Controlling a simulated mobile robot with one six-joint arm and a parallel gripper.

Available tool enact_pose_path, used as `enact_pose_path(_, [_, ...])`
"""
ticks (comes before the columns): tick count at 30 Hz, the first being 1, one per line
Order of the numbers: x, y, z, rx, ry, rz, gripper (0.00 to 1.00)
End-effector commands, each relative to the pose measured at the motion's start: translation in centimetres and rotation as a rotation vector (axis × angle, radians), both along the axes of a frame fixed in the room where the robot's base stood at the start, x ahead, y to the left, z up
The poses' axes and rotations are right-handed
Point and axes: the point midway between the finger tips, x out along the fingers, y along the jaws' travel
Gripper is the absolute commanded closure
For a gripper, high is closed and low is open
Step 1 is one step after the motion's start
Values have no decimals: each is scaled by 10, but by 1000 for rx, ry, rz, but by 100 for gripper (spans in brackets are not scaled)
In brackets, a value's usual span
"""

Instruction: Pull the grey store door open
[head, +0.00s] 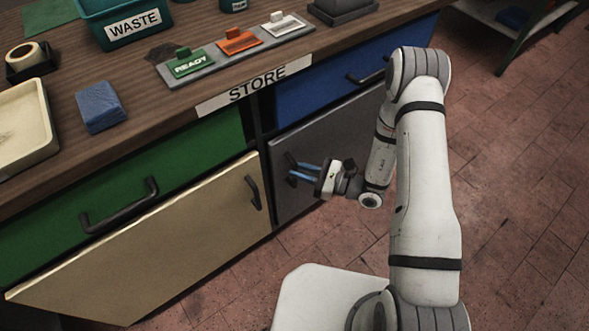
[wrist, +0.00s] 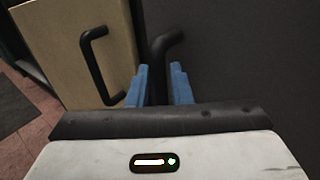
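The grey store door (head: 322,140) is closed, below the STORE label and the blue drawer. It also fills the right of the wrist view (wrist: 250,60). Its dark handle (head: 291,161) is at the door's left side, partly hidden by my fingers in the head view. My gripper (head: 297,172) is at this handle, its two blue fingers apart and pointing at the door. In the wrist view the handle (wrist: 158,50) shows in the gap between my fingertips (wrist: 159,70). I cannot tell whether either finger touches it.
The tan door (head: 150,240) with its own dark handle (head: 253,192) is just left of the grey door. A green drawer (head: 120,175) and a blue drawer (head: 320,80) are above. The counter holds a waste bin (head: 125,22) and a switch panel (head: 210,68). The tiled floor (head: 500,170) at right is clear.

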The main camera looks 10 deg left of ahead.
Motion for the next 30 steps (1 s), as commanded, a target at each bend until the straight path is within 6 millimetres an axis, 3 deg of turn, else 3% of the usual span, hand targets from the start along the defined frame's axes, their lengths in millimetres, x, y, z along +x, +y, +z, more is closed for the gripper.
enact_pose_path(5, [1, 16, 0, 0, -1, 3, 81])
enact_pose_path(14, [2, 18, 0, 0, -1, 1, 81])
enact_pose_path(21, [2, 18, 0, 0, 0, 2, 100])
enact_pose_path(30, [2, 18, 0, 0, -1, 2, 100])
